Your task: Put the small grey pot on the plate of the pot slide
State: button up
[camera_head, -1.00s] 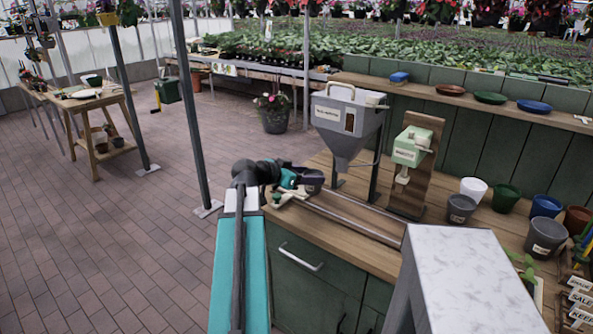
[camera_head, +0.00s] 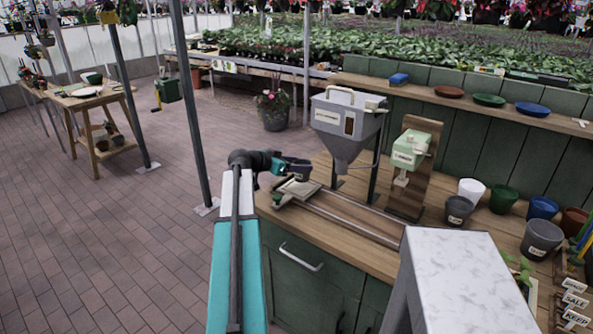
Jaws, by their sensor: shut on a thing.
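My gripper (camera_head: 284,168) is at the left end of the bench, seen small and from behind.
A grey hopper (camera_head: 345,125) and a pale green dispenser (camera_head: 412,150) stand behind the rails. Several pots are at the right, including a small grey one (camera_head: 458,209) and a larger grey one (camera_head: 540,239). A white-topped block (camera_head: 460,260) fills the front right.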

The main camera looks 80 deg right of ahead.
jog(key=shift+w+d, duration=0.25)
jog(key=shift+d, duration=0.2)
jog(key=shift+f, duration=0.1)
jog(key=shift+f+p, duration=0.75)
jog(key=shift+f, duration=0.9)
jog(key=shift+f+b, duration=0.2)
jog(key=shift+b, duration=0.1)
jog(key=o, duration=1)
jog(key=shift+r+p, duration=0.25)
jog(key=shift+p, duration=0.1)
jog(key=b+v, duration=0.2)
jog(key=v, duration=1)
jog(key=shift+b, duration=0.4)
